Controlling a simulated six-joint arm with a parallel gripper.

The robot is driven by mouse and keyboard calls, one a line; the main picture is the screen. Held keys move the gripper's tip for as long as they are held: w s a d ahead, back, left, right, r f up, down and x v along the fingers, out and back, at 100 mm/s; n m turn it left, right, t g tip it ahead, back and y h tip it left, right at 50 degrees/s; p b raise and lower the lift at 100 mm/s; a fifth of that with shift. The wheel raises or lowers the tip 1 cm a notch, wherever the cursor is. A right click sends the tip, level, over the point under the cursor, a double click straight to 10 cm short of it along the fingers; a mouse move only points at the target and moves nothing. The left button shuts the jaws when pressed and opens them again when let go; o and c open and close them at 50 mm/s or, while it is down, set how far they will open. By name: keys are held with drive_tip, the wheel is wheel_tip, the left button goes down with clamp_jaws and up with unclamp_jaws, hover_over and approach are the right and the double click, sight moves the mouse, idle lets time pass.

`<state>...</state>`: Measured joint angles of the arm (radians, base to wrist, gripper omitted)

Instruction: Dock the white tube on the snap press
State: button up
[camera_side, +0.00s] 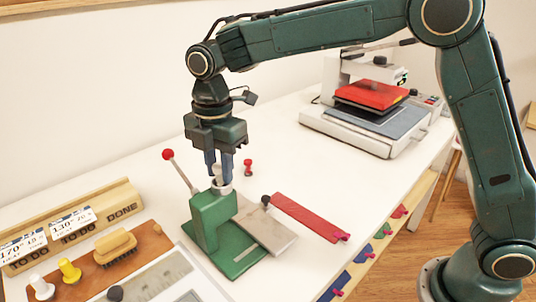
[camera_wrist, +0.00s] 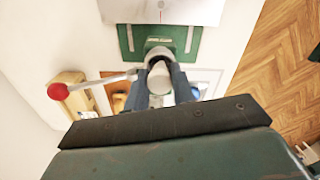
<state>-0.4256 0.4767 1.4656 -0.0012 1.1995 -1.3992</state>
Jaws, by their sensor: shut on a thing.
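The snap press (camera_side: 208,220) is green, with a lever ending in a red ball and a grey metal cup (camera_side: 222,189) on top. My gripper (camera_side: 221,172) points down right above that cup. Its blue-grey fingers are shut on the white tube (camera_side: 216,172), of which only a pale bit shows between them. In the wrist view, the round white end of the tube (camera_wrist: 160,80) shows between the fingertips (camera_wrist: 158,62), over the grey ring of the press (camera_wrist: 158,51). Whether the tube touches the cup or sits in it, I cannot tell.
The lever's red ball (camera_side: 168,154) rises just left of my gripper. A red peg (camera_side: 248,168) stands behind the press. A brown board (camera_side: 135,256) at front left holds a brush and white and yellow pegs. A heat press (camera_side: 375,105) stands far right.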

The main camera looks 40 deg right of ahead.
sight(219, 165)
drive_tip(key=shift+f, duration=0.35)
drive_tip(key=o, duration=0.7)
drive_tip(key=shift+r, duration=0.1)
drive_tip(key=shift+r, duration=5.35)
drive_tip(key=shift+d+r, duration=0.1)
